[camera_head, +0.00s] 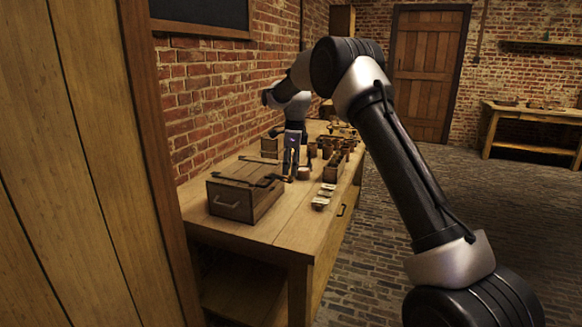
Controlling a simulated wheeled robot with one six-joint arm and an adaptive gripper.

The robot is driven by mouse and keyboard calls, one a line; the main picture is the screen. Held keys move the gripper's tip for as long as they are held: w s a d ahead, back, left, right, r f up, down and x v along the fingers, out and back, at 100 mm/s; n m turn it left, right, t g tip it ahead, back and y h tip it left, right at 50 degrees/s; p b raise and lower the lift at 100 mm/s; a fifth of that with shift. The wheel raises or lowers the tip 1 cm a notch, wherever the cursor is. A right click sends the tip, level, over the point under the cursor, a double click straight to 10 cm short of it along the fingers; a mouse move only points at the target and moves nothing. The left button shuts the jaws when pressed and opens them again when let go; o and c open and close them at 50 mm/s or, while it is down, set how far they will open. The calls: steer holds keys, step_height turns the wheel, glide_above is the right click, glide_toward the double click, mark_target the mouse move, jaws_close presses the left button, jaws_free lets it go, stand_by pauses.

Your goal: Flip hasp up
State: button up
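A wooden box (231,200) with a closed lid and a metal handle on its near end stands on the near part of the workbench (290,226). Dark metal fittings run along the lid's right side (266,181); I cannot tell which part is the hasp or how it lies. My gripper (290,177) points down at the box's far right corner, close to the fittings. Whether it touches them is unclear. Its fingers are too small and dark to tell if they are open or shut.
An open wooden crate (336,165) and several jars stand behind my gripper. A brick wall (205,85) borders the bench on the left.

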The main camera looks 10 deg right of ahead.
step_height(320, 180, up, 12)
steer(key=shift+s+d, duration=0.25)
steer(key=shift+d, duration=0.15)
steer(key=shift+c, duration=0.3)
